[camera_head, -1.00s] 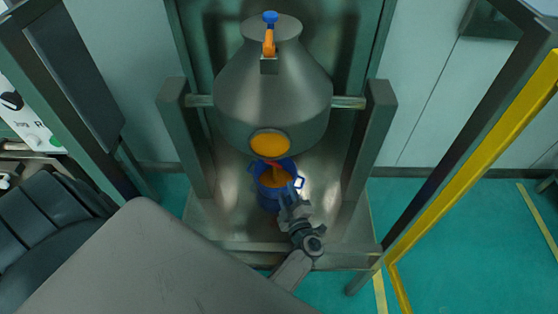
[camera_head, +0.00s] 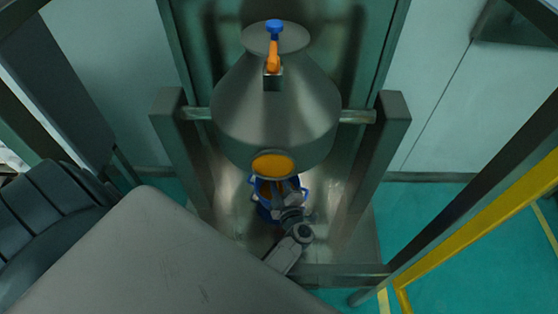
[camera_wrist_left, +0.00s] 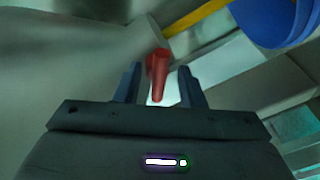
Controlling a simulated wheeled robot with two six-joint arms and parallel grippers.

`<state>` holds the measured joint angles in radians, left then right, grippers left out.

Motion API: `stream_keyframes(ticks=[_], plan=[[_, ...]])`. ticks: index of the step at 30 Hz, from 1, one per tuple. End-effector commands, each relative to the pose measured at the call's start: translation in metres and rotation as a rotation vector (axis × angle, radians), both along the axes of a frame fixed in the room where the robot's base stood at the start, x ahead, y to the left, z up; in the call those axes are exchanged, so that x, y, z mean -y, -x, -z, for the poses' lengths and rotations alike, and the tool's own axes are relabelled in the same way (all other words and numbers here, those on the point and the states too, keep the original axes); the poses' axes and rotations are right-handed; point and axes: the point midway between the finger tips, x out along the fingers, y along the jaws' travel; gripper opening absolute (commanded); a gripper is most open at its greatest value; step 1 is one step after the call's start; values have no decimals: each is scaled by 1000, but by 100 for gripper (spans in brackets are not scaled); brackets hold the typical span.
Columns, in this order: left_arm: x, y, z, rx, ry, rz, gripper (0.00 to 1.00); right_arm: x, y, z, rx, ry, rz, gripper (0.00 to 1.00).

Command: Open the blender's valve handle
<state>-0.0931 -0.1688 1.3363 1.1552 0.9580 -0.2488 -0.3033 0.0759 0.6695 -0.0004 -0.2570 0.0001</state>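The blender is a grey metal vessel (camera_head: 275,115) hung between two posts, with an orange disc (camera_head: 272,165) low on its front. Its red valve handle (camera_wrist_left: 157,72) shows in the left wrist view, between the two fingers of my left gripper (camera_wrist_left: 159,88). The fingers stand apart, one on each side of the handle; I cannot tell whether either touches it. In the head view my left gripper (camera_head: 283,188) is just below the vessel, over the blue bucket, and the red handle is hidden. My right gripper is not in view.
The blue bucket (camera_head: 264,213) stands under the vessel, partly covered by my gripper; it also shows in the left wrist view (camera_wrist_left: 272,22). The frame posts (camera_head: 180,145) (camera_head: 380,150) rise on both sides. A yellow-edged frame (camera_head: 480,225) stands at the right.

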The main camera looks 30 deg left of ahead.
Motion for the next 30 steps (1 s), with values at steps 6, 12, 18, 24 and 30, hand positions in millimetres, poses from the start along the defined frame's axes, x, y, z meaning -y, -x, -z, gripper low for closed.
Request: stream_keyframes(ticks=[6,12,18,24,30], plan=[[0,0,0,0,0,0,11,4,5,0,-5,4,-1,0],[0,0,1,-2,-1,0,0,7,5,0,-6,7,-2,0],[0,0,2,-23,-33,1,0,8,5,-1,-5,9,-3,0],[-1,1,3,-81,-125,0,0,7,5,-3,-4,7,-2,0],[-2,2,5,-170,-271,0,0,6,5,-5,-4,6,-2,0]])
